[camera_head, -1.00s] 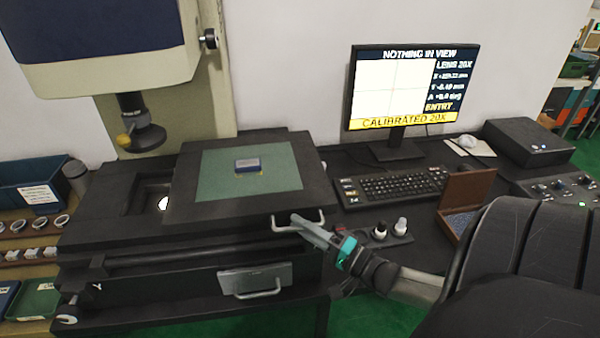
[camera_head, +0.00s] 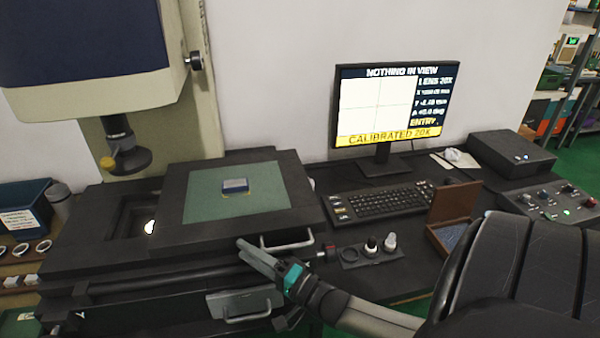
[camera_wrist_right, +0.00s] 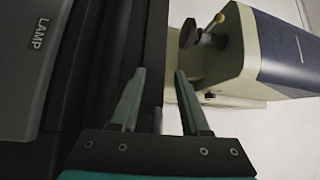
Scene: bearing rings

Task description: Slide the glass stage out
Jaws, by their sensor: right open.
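The glass stage is a green-grey square pane (camera_head: 205,207) set in a black movable plate (camera_head: 180,235) on the measuring machine's bed. A small blue-grey block (camera_head: 235,186) lies on the pane. A pale bar handle (camera_head: 288,242) is on the plate's front edge. My right gripper (camera_head: 242,245) is open and empty, its fingertips in front of the plate's front edge, left of the handle and apart from it in the picture. In the right wrist view its two fingers (camera_wrist_right: 158,95) stand apart with nothing between them. My left gripper is not in view.
The lens column (camera_head: 120,145) hangs left of the stage. A lower grey panel (camera_head: 240,302) with a handle is below. Right of the stage are small knobs or bottles (camera_head: 372,246), a keyboard (camera_head: 385,202), a monitor (camera_head: 390,105) and an open wooden box (camera_head: 450,215).

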